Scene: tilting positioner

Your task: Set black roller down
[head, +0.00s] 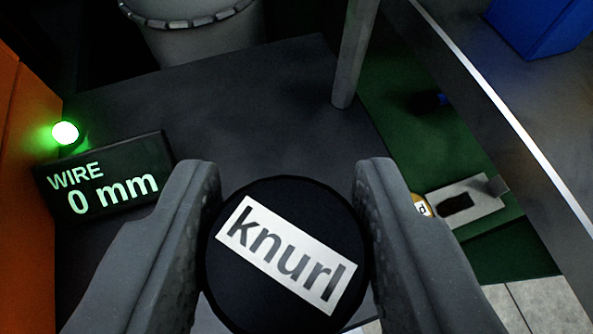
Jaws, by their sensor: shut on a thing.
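The black roller (225,275) shows its round end face with a white label reading "knurl", tilted down to the right. My gripper (289,215) has one grey finger on each side of the roller and is shut on it, at the bottom middle of the head view. What lies directly beneath the roller is mostly hidden by it and by the fingers.
A dark grey surface (240,110) lies ahead, with a post (353,60) and a grey drum (195,30) beyond. A display (105,180) reading "WIRE 0 mm" and a lit green lamp (65,133) stand left, by an orange wall (25,230). A metal plate (465,200) lies right.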

